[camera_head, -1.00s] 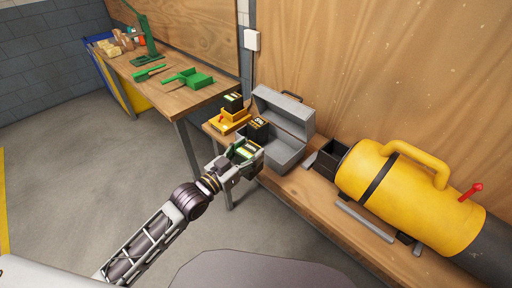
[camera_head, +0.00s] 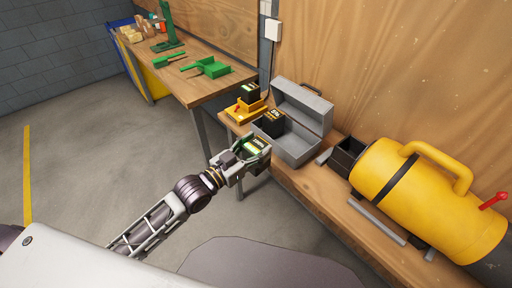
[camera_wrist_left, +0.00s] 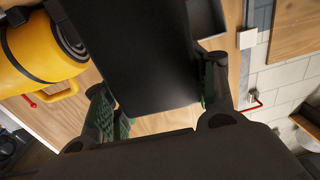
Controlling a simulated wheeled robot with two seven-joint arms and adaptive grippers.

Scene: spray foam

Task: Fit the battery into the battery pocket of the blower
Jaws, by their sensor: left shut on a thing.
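My left gripper (camera_head: 252,156) is shut on a black battery (camera_head: 258,144) with a green and white label, held up in front of the grey case. In the left wrist view the dark battery (camera_wrist_left: 150,55) fills the space between the two fingers. The yellow blower (camera_head: 412,188) lies on the bench at the right, with its black box-like battery pocket (camera_head: 345,158) at its left end. The held battery is well apart from the pocket. The blower (camera_wrist_left: 38,50) also shows at the left of the wrist view. My right gripper is not seen.
An open grey case (camera_head: 300,148) stands between the held battery and the blower, with another battery (camera_head: 270,121) at its left. A further battery (camera_head: 251,92) sits on a yellow charger (camera_head: 243,110). A grey bar (camera_head: 377,222) lies before the blower. A table with green items stands behind.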

